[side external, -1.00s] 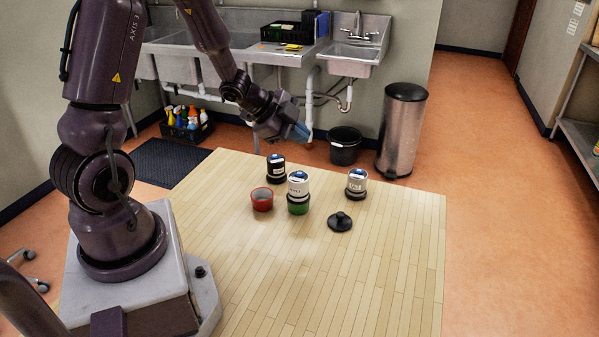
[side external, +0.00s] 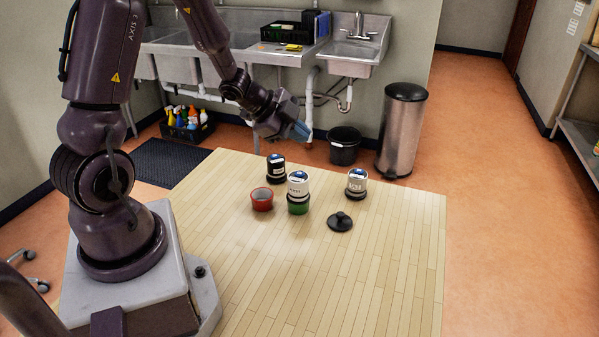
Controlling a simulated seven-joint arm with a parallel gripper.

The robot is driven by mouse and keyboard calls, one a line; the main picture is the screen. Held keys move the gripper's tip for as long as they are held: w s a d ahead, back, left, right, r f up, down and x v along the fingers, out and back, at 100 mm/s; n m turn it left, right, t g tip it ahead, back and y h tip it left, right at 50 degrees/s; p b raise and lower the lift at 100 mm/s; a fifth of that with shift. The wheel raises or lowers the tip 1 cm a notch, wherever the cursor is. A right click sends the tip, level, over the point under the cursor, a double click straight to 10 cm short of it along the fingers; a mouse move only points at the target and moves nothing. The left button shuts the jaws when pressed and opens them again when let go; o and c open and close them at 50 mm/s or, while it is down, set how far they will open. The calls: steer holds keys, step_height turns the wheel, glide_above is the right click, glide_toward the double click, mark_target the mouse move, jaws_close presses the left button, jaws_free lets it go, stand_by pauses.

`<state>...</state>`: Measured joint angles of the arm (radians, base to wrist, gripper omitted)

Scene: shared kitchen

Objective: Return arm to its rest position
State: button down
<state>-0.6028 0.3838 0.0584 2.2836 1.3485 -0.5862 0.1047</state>
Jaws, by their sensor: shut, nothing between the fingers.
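My gripper (side external: 301,132) is raised in the air above the far side of the wooden table (side external: 250,265). Its blue fingers are shut and empty, and it touches nothing. A black lid with a knob (side external: 340,222) lies flat to the right.
A metal trash can (side external: 403,130) and a black bucket (side external: 345,146) stand on the floor past the table. Steel sinks (side external: 355,60) line the wall behind my gripper. A crate of bottles (side external: 188,128) sits on the floor. The near table is clear.

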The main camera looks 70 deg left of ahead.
mark_target(299, 174)
steer(key=shift+f, duration=3.15)
steer(key=shift+f, duration=0.15)
steer(key=shift+f, duration=0.3)
steer(key=shift+f, duration=0.4)
steer(key=shift+r, duration=0.85)
steer(key=shift+r, duration=0.15)
step_height(299, 174, up, 6)
steer(key=shift+f, duration=0.1)
